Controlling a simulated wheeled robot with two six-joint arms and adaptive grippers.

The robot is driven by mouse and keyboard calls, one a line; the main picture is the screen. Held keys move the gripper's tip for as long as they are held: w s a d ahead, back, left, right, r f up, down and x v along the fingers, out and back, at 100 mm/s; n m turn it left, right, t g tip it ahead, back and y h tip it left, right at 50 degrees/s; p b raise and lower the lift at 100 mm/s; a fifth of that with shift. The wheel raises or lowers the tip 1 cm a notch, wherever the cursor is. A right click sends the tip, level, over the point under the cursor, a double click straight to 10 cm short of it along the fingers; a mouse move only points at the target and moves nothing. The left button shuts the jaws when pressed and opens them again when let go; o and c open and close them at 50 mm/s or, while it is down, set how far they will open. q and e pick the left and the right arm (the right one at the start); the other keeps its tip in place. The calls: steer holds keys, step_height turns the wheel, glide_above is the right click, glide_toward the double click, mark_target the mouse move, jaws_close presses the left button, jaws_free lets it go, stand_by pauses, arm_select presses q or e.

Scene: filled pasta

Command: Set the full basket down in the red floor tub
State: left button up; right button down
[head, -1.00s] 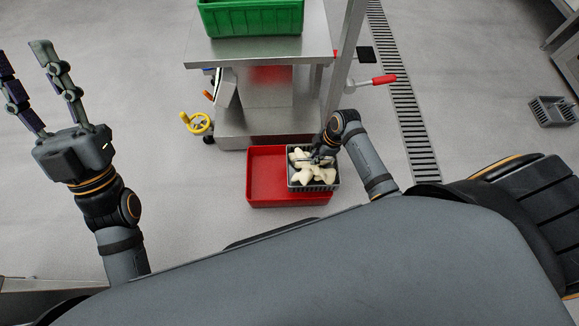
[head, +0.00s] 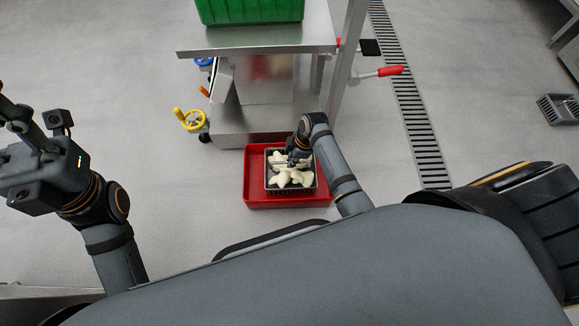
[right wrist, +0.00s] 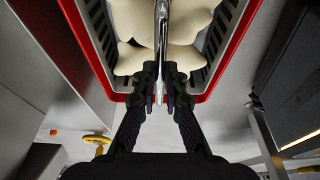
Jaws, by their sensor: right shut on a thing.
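The grey basket (head: 291,190), full of pale filled pasta (head: 290,178), is within the outline of the red tub (head: 250,185) on the floor. It looks about level; whether it touches the tub's bottom I cannot tell. My right gripper (head: 299,160) is above the basket. In the right wrist view my right gripper (right wrist: 161,92) is shut on the basket's thin metal handle (right wrist: 161,30). The red tub rim (right wrist: 235,55) surrounds the basket walls (right wrist: 213,42) there. My left gripper (head: 12,125) is at the left edge, partly cut off, away from the tub.
A steel cart (head: 260,47) carrying a green crate (head: 250,10) stands just behind the tub. A yellow handwheel (head: 192,119) and a red-handled lever (head: 390,71) stick out from it. Another grey basket (head: 558,109) lies far right. Floor left of the tub is clear.

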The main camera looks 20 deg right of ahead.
steer(key=shift+b+x, duration=1.4)
steer(key=shift+x, duration=0.65)
steer(key=shift+w+d+r, duration=0.1)
steer(key=shift+d, duration=0.1)
steer(key=c, duration=1.4)
jaws_free()
steer(key=p+v, duration=0.7)
steer(key=v, duration=0.5)
